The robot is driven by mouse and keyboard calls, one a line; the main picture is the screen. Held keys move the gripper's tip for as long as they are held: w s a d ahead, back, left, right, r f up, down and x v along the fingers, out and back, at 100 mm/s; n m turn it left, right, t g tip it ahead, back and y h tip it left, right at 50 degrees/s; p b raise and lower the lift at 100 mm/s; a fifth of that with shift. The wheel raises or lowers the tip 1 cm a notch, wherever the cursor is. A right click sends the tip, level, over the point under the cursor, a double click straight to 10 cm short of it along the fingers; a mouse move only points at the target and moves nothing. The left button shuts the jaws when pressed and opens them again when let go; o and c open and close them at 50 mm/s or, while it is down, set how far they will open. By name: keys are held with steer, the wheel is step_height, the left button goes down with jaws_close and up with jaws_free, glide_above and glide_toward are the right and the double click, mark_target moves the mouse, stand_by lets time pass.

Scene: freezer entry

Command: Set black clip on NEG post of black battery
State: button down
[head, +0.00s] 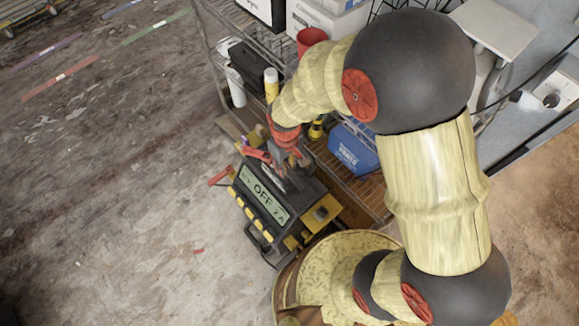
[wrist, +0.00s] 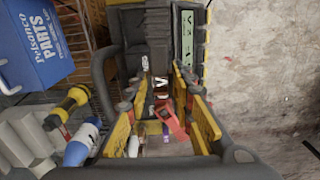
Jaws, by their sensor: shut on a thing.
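My gripper (head: 289,160) reaches down over the black unit with the lit display. In the wrist view its yellow-and-black fingers (wrist: 158,88) are closed in on a small dark thing, which appears to be the black clip (wrist: 160,92); its outline is hard to make out. A small NEG label (wrist: 145,62) shows just past the fingertips, on a dark surface that seems to be part of the black battery. The post itself is hidden by the fingers. A red clip (wrist: 172,120) shows between the fingers, lower in the picture. I cannot tell whether the black clip touches the post.
The black-and-yellow charger (head: 262,203) reads OFF and shows in the wrist view (wrist: 188,38). A wire shelf with a blue parts box (head: 352,150), a red cup (head: 311,40) and bottles stands close behind. A blue-and-white bottle (wrist: 82,145) lies left. Floor at left is open.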

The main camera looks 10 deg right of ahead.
steer(key=shift+n, duration=0.3)
steer(key=shift+f+b, duration=1)
steer(key=shift+f, duration=1)
steer(key=shift+f+b, duration=0.3)
steer(key=shift+f, duration=1.1)
stand_by(1.2)
steer(key=c, duration=1.5)
jaws_free()
steer(key=shift+o, duration=0.2)
step_height(320, 180, up, 12)
